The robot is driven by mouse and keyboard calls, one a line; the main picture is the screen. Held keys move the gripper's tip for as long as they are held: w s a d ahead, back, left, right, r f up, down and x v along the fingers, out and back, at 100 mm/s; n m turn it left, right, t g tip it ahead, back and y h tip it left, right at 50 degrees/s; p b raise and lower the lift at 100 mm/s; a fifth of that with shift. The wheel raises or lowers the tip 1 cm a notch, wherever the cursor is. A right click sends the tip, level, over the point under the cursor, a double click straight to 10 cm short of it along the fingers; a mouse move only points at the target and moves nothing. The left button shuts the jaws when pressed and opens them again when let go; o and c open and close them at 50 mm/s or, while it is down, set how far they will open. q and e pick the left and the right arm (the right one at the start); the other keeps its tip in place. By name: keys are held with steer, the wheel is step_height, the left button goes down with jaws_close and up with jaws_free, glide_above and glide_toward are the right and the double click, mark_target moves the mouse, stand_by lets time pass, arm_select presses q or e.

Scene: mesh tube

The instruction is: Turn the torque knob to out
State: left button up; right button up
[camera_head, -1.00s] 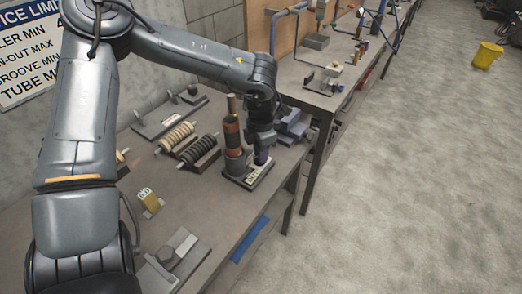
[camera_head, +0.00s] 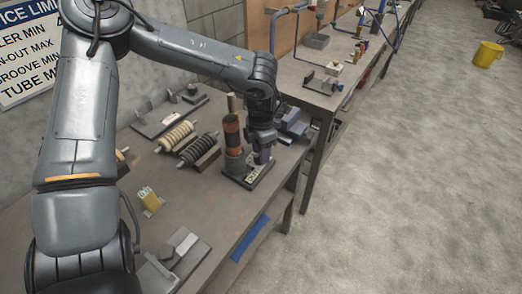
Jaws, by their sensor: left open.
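A small station with a grey base plate (camera_head: 243,179) stands near the right edge of the workbench. It carries an upright cylinder (camera_head: 232,133) with an orange-brown band and small pale markings on the plate. My left gripper (camera_head: 263,157) points down over the right part of this plate, beside the cylinder. It is open, around or just above a small dark bluish part there. The torque knob cannot be made out clearly, as the gripper and wrist cover that spot. My right gripper is not in view.
Ribbed rollers (camera_head: 197,148) lie left of the station. A yellow tag (camera_head: 149,199) and a metal block (camera_head: 179,246) sit nearer on the bench (camera_head: 215,205). Blue-grey blocks (camera_head: 292,125) stand behind the gripper. A second bench (camera_head: 318,97) and a yellow bucket (camera_head: 487,54) are farther off.

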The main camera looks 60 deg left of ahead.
arm_select(q)
step_height(320, 180, up, 11)
steer(key=p, duration=0.2)
steer(key=shift+f+p, duration=0.2)
steer(key=shift+p, duration=0.15)
stand_by(0.4)
